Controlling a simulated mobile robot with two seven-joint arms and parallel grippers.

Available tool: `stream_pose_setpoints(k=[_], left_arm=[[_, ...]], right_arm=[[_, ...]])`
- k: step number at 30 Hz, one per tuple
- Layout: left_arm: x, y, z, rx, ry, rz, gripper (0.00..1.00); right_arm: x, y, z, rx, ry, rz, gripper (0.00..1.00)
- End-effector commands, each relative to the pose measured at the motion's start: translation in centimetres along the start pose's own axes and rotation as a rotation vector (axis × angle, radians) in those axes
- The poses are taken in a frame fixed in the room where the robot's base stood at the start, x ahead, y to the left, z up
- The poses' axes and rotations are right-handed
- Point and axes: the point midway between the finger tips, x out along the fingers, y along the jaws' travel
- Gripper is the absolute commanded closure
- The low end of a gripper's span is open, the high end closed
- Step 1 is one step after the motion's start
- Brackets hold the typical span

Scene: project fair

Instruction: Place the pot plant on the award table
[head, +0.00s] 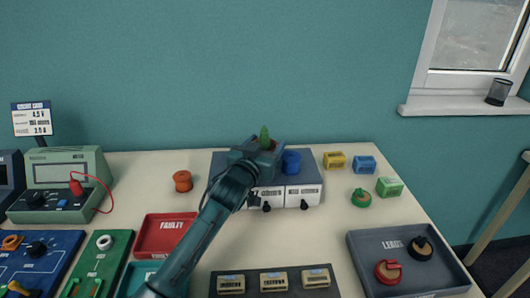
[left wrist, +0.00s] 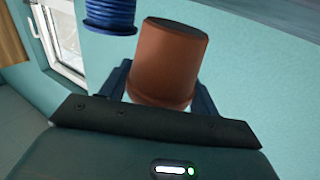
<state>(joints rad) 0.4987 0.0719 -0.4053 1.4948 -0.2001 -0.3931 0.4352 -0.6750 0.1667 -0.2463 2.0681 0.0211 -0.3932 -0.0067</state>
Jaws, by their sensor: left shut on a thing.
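The pot plant (head: 264,135) shows its small green top above my left gripper (head: 264,147) in the head view, at the back of the long table. In the left wrist view its terracotta pot (left wrist: 168,62) sits between the two fingers of my left gripper (left wrist: 165,85), which is shut on it. My wrist hides most of the pot in the head view. My right gripper is in neither view. I cannot tell which table is the award table; part of another table (head: 503,215) shows at the right edge.
Right beside the gripper, a blue spool (head: 291,162) stands on a grey-topped drawer unit (head: 308,178). A grey tray (head: 360,247), a red tray (head: 160,236), a meter (head: 65,178) and small coloured blocks crowd the long table (head: 325,236). A window sill (head: 450,106) is at upper right.

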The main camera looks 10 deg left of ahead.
Motion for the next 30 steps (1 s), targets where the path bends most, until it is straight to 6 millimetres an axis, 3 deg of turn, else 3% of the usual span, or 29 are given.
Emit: stream_pose_setpoints(k=[4, 16, 17, 24, 30], left_arm=[[0.0, 0.0, 1.7, -0.002, 0.000, 0.000, 0.66], [0.0, 0.0, 2.3, -0.002, 0.002, 0.000, 0.66], [0.0, 0.0, 2.3, -0.001, 0.000, 0.000, 0.36], [0.0, 0.0, 2.2, -0.001, 0.000, 0.000, 0.17], [0.0, 0.0, 2.2, -0.001, 0.000, 0.000, 0.17]], right_arm=[[0.1, 0.0, 0.0, -0.001, 0.001, 0.000, 0.64], [0.4, 0.2, -0.2, -0.003, 0.011, 0.002, 0.64], [0.4, 0.2, -0.3, -0.004, 0.012, 0.002, 0.64], [0.3, 0.1, -0.5, -0.004, 0.014, 0.001, 0.64], [0.3, 0.1, -0.5, -0.004, 0.014, 0.001, 0.64]])
